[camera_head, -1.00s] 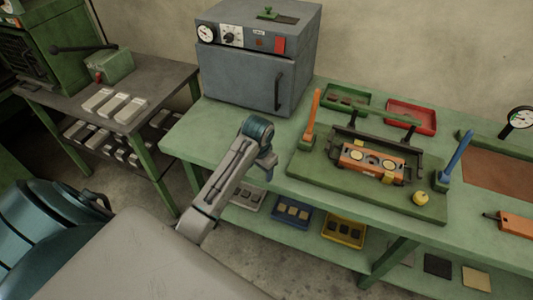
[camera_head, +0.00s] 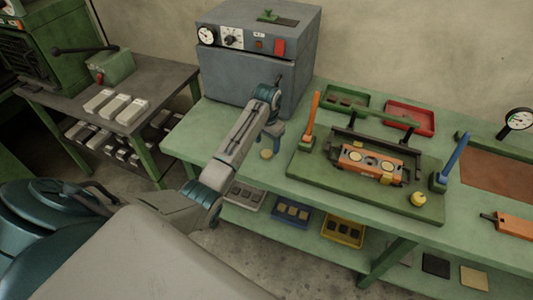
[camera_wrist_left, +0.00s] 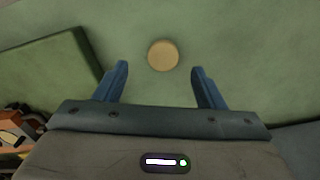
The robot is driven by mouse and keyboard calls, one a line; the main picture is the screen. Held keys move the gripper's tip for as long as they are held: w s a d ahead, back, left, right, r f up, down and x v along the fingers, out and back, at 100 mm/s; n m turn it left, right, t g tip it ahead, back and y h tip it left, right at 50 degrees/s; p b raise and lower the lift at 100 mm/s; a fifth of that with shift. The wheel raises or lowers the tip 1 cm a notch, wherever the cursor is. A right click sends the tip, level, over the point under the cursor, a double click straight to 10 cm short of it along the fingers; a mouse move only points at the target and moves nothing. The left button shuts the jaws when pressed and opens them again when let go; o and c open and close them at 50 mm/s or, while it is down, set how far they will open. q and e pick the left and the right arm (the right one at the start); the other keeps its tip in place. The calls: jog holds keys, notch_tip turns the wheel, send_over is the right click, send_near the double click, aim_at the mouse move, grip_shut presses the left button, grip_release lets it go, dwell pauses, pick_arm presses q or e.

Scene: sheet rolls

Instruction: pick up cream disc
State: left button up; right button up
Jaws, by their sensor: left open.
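The cream disc (camera_head: 266,154) lies flat on the green bench top, in front of the grey oven and left of the green base plate. In the left wrist view the cream disc (camera_wrist_left: 163,55) sits ahead of the fingertips, roughly midway between them. My left gripper (camera_head: 272,136) is close to the disc, just behind it in the head view. In the left wrist view its two blue fingers (camera_wrist_left: 160,80) are spread apart with nothing between them. I cannot see the height gap clearly. My right gripper is out of view.
The grey oven (camera_head: 250,75) stands behind the arm. The green base plate (camera_head: 308,168) with the orange fixture (camera_head: 372,165) and an orange post (camera_head: 312,118) lies to the right. A red tray (camera_head: 410,116) is at the back. The bench's left front corner is clear.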

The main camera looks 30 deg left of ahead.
aim_at(267, 153)
pick_arm(q)
jog(key=f, duration=0.1)
jog(key=f+p, duration=0.1)
jog(key=f, duration=0.1)
jog(key=shift+a+f, duration=0.2)
jog(key=shift+f, duration=0.1)
jog(key=shift+w+f, duration=0.1)
jog(key=shift+f, duration=0.5)
jog(key=c, duration=1.1)
jog(key=shift+o, duration=0.2)
jog(key=shift+r, duration=0.1)
jog(key=shift+r, duration=0.4)
notch_tip(267, 153, up, 3)
jog(key=shift+f+b, duration=0.2)
jog(key=shift+b, duration=0.6)
jog(key=s+d, duration=0.1)
jog(key=s, duration=0.1)
jog(key=s+d+b, duration=0.1)
jog(key=s+d, duration=0.1)
jog(key=s, duration=0.1)
jog(key=s+d, duration=0.1)
jog(key=s, duration=0.2)
jog(key=shift+s+d+r+b, duration=0.15)
jog(key=shift+d+r+b, duration=0.15)
jog(key=shift+d, duration=0.1)
jog(key=s+d+r+p, duration=0.1)
jog(key=s+d, duration=0.2)
jog(key=s, duration=0.2)
jog(key=shift+s, duration=0.3)
